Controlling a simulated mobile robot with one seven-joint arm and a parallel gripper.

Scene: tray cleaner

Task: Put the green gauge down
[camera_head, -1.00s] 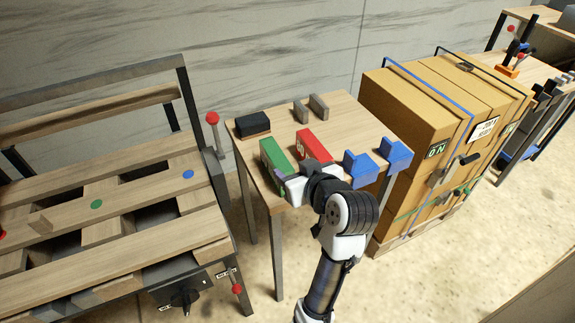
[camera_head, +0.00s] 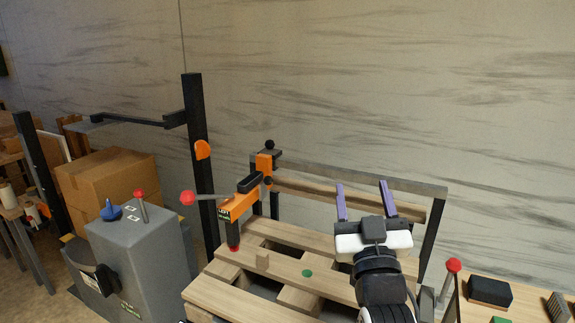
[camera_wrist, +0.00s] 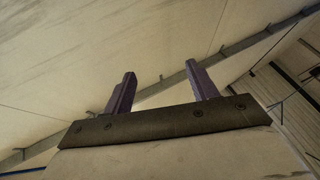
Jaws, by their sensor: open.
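The green gauge (camera_head: 500,320) shows only as a small green patch at the bottom edge of the head view, on the small wooden table (camera_head: 462,310) at the right; the rest of it is cut off. My gripper (camera_head: 363,184) is raised in front of the wall, left of that table and apart from the gauge. Its two purple fingers point up and stand wide apart. In the wrist view my gripper (camera_wrist: 160,70) is open with nothing between the fingers.
A slatted wooden station (camera_head: 240,296) with a green dot (camera_head: 308,273) lies below my gripper. An orange clamp (camera_head: 240,204) with a red-knobbed lever stands at its left. A black block (camera_head: 490,290) sits on the small table. A grey cabinet (camera_head: 145,255) stands further left.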

